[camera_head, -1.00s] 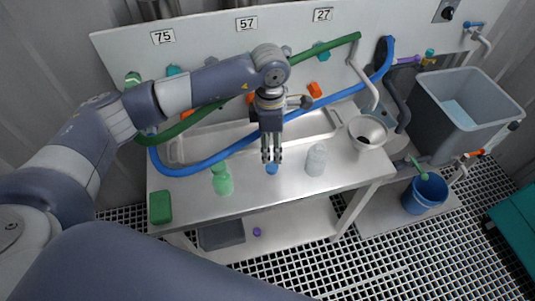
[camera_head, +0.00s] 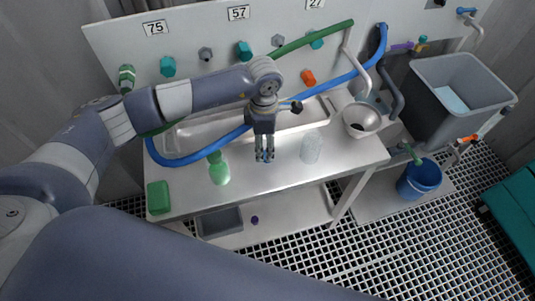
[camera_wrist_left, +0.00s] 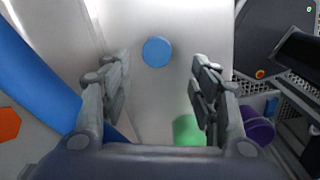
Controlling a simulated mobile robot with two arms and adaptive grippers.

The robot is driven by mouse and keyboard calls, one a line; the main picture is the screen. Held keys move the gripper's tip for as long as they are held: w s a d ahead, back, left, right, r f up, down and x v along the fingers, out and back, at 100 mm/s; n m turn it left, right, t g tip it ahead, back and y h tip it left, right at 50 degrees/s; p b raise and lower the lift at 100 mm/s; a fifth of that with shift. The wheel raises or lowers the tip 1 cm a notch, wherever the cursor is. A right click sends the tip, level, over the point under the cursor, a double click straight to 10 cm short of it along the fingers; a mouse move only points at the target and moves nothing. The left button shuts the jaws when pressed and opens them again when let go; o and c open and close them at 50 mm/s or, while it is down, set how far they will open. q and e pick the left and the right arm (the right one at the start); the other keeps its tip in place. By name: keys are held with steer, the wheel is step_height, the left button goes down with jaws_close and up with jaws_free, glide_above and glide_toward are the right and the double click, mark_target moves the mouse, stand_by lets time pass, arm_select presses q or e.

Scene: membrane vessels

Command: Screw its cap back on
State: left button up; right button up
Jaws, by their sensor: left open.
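A blue round cap (camera_head: 266,157) lies on the steel bench under my left gripper; in the left wrist view the cap (camera_wrist_left: 157,52) shows whole, ahead of and between the fingers. My left gripper (camera_head: 264,154) points down over it, open and empty, and its fingers (camera_wrist_left: 160,88) stand apart. A translucent green bottle (camera_head: 218,170) stands upright left of the gripper. A clear bottle (camera_head: 311,147) stands upright to its right. I cannot tell whether either bottle carries a cap. A green shape (camera_wrist_left: 188,130), probably the green bottle, is partly hidden by the right finger. My right gripper is not in view.
A green block (camera_head: 158,197) lies at the bench's front left. A blue hose (camera_head: 190,161) runs behind the bottles past a sink trough. A steel bowl (camera_head: 361,119) sits at the right. A grey bin and a blue bucket (camera_head: 420,178) stand further right.

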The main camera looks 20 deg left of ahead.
arm_select(q)
steer(key=shift+f, duration=0.15)
steer(key=f, duration=0.1)
steer(key=f+p, duration=0.1)
steer(key=f, duration=0.1)
steer(key=shift+w+d+f, duration=0.15)
steer(key=shift+w+f, duration=0.1)
steer(key=shift+f, duration=0.05)
steer(key=shift+f+p, duration=0.3)
steer(key=shift+f, duration=0.35)
steer(key=shift+c, duration=0.3)
steer(key=c, duration=0.8)
